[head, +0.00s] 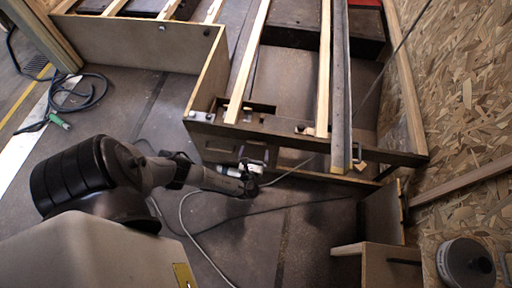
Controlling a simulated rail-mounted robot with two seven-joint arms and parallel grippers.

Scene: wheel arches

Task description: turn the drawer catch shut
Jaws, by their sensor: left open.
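A low wooden drawer unit (292,142) with a dark front rail stands across the middle right of the head view. My left gripper (250,184) is in front of this rail, near its left half, with its jaws open. I see nothing held between them. The fingers are small and dark, and whether they touch the unit cannot be told. A small light part shows beside the gripper, but I cannot tell whether it is the drawer catch. The catch's position cannot be made out. My right gripper is not in view.
Long pale slats (323,70) and a grey metal bar (341,90) lie across the unit. A chipboard wall (460,100) closes the right side. A small wooden box (388,268) stands at the lower right. A cable (184,215) runs over the floor; a coiled hose (88,95) lies left.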

